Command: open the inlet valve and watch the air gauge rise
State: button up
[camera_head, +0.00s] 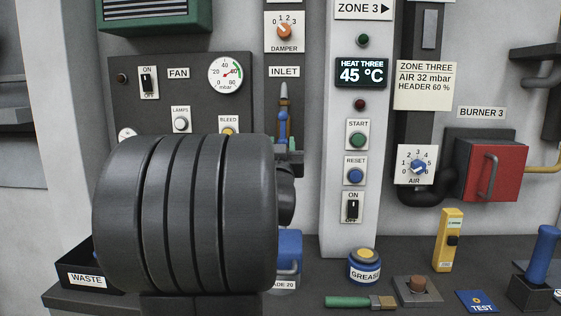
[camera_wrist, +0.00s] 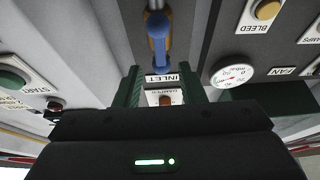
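The inlet valve has a blue lever (camera_head: 283,124) below the INLET label (camera_head: 284,71); its lower part is hidden behind my arm in the head view. The wrist view is upside down and shows the blue lever (camera_wrist: 159,30), with its near end between my fingers. My gripper (camera_wrist: 160,80) is open, with a gap visible on both sides of the lever. The gauge also shows in the wrist view (camera_wrist: 231,76).
The BLEED button (camera_head: 228,126) and FAN switch (camera_head: 149,82) are left of the valve. The START (camera_head: 358,140) and RESET (camera_head: 355,176) buttons are on the pillar to the right. A grease tin (camera_head: 364,272) and brush (camera_head: 360,302) lie on the bench.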

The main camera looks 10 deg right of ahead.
aim_at(283, 130)
jog(key=v, duration=0.5)
jog(key=shift+s+f+b, duration=0.15)
jog(key=shift+s+b, duration=0.15)
jog(key=shift+w, duration=0.15)
jog(key=p+x, duration=0.2)
jog(key=x, duration=1.1)
jog(key=shift+w+r, duration=0.25)
jog(key=shift+w, duration=0.1)
